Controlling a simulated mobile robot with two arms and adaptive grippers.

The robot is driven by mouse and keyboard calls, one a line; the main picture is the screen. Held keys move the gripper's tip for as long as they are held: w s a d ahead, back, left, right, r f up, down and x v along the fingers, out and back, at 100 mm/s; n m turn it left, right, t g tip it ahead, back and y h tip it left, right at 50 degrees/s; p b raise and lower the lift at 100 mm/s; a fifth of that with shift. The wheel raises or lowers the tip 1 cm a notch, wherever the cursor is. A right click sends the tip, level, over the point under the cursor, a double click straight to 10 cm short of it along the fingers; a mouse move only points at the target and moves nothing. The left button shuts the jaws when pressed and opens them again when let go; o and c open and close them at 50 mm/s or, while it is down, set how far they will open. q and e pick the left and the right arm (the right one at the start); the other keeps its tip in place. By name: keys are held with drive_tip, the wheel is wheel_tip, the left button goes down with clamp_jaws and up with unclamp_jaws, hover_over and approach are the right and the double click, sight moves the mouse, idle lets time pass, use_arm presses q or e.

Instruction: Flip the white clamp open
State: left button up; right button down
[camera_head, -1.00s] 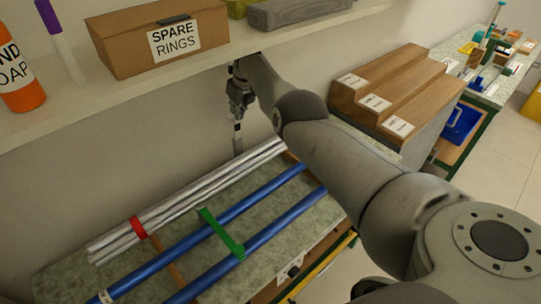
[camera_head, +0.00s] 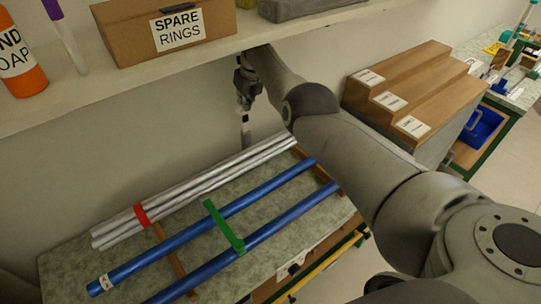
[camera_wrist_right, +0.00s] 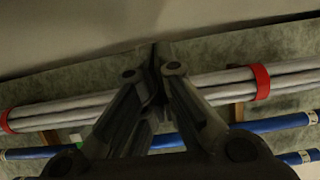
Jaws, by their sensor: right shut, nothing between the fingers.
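I cannot make out a white clamp for certain in either view. The silver rods (camera_head: 205,190) lie as a bundle along the wall side of the table, with a red clamp (camera_head: 142,215) around them near their left end. In the right wrist view the bundle (camera_wrist_right: 215,78) runs behind my fingers, with red bands (camera_wrist_right: 261,82) toward both sides. My right gripper (camera_head: 245,143) is shut and empty, pointing down near the bundle's far end; its fingers also show in the wrist view (camera_wrist_right: 159,55). They hide part of the bundle. My left gripper is not in view.
Two blue rods (camera_head: 190,231) lie nearer, with a green clamp (camera_head: 224,228) across them. A shelf (camera_head: 200,57) overhangs the table (camera_head: 75,262), carrying a spare rings box (camera_head: 120,38) and bottles. Stepped brown boxes (camera_head: 425,80) stand to the right of my arm.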

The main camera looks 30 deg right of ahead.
drive_tip(key=shift+s+a+f, duration=0.15)
drive_tip(key=shift+a+f, duration=0.05)
drive_tip(key=shift+f, duration=0.15)
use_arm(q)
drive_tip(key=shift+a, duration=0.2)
use_arm(e)
drive_tip(key=shift+r, duration=0.1)
drive_tip(key=shift+r, duration=0.1)
drive_tip(key=shift+d+r, duration=0.1)
drive_tip(key=shift+r, duration=0.3)
drive_tip(key=shift+v, duration=1.2)
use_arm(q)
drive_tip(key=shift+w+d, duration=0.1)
use_arm(e)
drive_tip(key=s+d, duration=0.1)
drive_tip(key=s, duration=1.1)
